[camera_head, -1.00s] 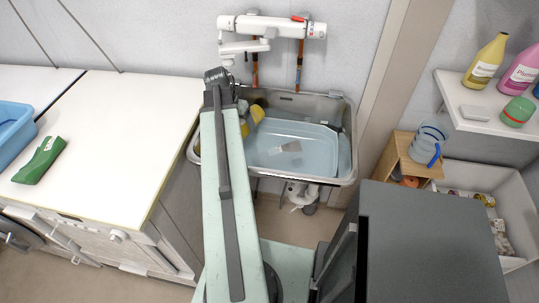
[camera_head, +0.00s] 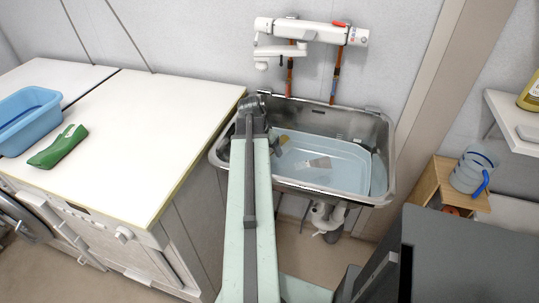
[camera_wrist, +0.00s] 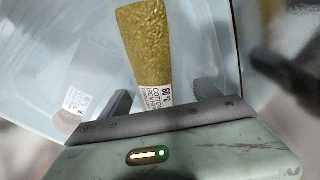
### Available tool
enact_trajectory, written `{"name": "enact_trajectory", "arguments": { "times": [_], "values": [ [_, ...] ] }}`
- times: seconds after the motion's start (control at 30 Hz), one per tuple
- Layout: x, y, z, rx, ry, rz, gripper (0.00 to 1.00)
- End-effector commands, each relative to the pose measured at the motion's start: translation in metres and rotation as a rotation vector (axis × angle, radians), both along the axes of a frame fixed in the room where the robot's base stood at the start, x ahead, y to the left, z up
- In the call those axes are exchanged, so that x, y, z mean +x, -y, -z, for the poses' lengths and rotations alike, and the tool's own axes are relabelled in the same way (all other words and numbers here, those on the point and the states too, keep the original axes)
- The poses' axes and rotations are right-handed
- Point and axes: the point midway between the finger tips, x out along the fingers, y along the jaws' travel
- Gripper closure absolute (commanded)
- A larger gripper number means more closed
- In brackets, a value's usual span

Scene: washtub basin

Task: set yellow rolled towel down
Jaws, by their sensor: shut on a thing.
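The yellow rolled towel (camera_wrist: 145,45) is textured and has a white printed label at its near end. In the wrist view it stands out between the two fingers of my gripper (camera_wrist: 165,96), which is shut on its labelled end. In the head view only a small part of the towel (camera_head: 285,140) shows beside my gripper (camera_head: 272,134), over the left part of the light blue washtub (camera_head: 345,150). My arm hides part of it. I cannot tell whether the towel touches the tub.
The tub sits in a metal sink (camera_head: 300,187) under a white wall tap (camera_head: 312,32). A white counter (camera_head: 150,120) at left holds a blue basin (camera_head: 28,117) and a green object (camera_head: 58,147). A wooden stand with a clear jug (camera_head: 470,172) is at right.

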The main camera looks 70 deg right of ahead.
Motion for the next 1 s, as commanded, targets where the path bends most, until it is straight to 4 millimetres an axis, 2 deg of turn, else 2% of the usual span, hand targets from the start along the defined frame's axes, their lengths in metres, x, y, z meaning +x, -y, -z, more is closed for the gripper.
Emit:
{"name": "enact_trajectory", "arguments": {
  "times": [0.47,0.5,0.83,1.0],
  "values": [
    [0.001,0.0,0.012,0.0,0.0,-0.001,0.82],
    [0.001,0.0,0.012,0.0,0.0,-0.001,0.19],
    [0.001,0.0,0.01,0.0,0.0,-0.002,0.19],
    [0.001,0.0,-0.004,0.0,0.0,-0.002,0.19]
  ]
}}
